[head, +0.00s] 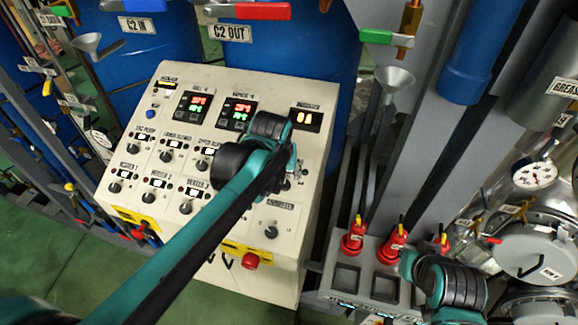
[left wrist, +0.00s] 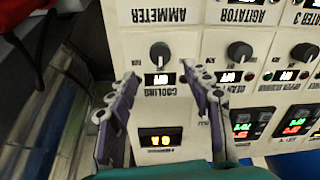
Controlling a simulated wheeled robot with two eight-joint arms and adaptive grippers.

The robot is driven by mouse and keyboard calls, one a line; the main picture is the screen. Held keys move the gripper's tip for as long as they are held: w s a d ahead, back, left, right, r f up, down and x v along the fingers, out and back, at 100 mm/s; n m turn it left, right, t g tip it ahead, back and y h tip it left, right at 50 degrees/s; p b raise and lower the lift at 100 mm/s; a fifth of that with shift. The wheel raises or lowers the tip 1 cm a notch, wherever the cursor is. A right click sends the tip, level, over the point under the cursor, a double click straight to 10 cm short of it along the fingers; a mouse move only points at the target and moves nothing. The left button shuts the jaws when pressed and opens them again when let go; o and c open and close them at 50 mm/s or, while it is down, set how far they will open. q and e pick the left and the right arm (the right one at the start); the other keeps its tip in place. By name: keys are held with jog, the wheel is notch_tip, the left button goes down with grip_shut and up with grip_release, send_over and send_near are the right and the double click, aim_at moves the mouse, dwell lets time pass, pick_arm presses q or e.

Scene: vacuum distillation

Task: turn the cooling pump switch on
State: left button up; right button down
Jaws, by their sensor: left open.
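The cooling pump switch is a dark round knob (left wrist: 160,53) on the cream panel, upside down in the left wrist view. Its small window (left wrist: 160,79) reads OFF, beside the COOLING label. My left gripper (left wrist: 160,71) is open, with one finger on each side of the window and tips just short of the knob. Nothing is between the fingers, and I cannot tell whether they touch the panel. In the head view my left arm and wrist cover most of this switch. My right arm's wrist shows at the lower right, but its fingers do not.
Red-topped valves (head: 352,240) and pipes stand to the right.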

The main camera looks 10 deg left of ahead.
aim_at(285, 184)
pick_arm(q)
jog(key=x, duration=0.7)
jog(key=shift+s+f, duration=0.15)
jog(key=shift+s, duration=0.1)
jog(key=c, duration=1.2)
